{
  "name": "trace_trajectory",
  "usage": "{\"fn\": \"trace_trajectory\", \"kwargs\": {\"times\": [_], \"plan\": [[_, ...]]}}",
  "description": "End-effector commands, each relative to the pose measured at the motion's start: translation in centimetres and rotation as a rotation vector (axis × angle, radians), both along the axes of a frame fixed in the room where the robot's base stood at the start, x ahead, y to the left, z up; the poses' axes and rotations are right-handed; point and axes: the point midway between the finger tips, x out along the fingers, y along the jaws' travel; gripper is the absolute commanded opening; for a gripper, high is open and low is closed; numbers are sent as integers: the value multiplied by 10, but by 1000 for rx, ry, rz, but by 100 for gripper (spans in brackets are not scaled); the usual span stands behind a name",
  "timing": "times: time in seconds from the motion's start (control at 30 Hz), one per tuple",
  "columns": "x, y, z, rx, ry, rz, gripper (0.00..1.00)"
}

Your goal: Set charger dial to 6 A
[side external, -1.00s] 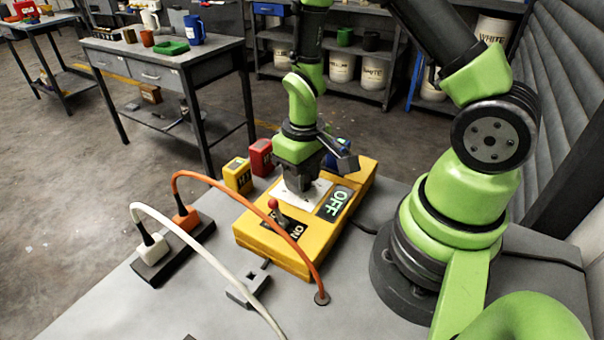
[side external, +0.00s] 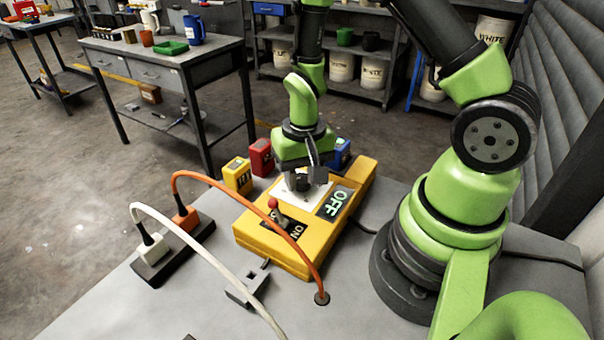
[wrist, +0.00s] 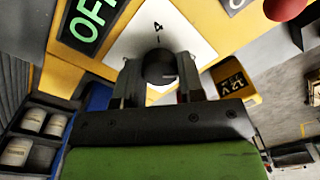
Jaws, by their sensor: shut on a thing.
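The yellow charger (side external: 345,215) lies on the grey workbench with a white dial plate (side external: 318,196) on its top. In the wrist view the black round dial (wrist: 160,66) sits between my fingers, and the plate (wrist: 190,38) shows a "4" with a short mark beyond the dial. The other numbers are hidden, so I cannot tell the exact setting. My gripper (side external: 301,184) points down and is shut on the dial; it also shows in the wrist view (wrist: 160,88).
A red-knobbed lever (side external: 273,205) stands by the ON label, with the OFF label (side external: 338,201) lit green. Yellow (side external: 238,176), red (side external: 261,158) and blue (side external: 340,154) batteries stand behind the charger. Orange (side external: 250,203) and white (side external: 205,243) cables arch in front.

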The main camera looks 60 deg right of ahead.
Motion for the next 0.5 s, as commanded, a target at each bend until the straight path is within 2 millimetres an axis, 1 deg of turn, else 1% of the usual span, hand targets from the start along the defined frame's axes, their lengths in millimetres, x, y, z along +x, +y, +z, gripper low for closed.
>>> {"fn": "trace_trajectory", "kwargs": {"times": [0.3,0.33,0.37,0.4,0.43,0.5], "plan": [[2,-1,1,-2,-7,-3,12],[2,-1,1,-2,-7,-3,40],[2,-1,1,-1,-7,-3,47],[2,0,1,-1,-7,-3,56],[1,-1,1,-1,-6,-3,61],[1,0,0,-1,-4,-3,61]]}}
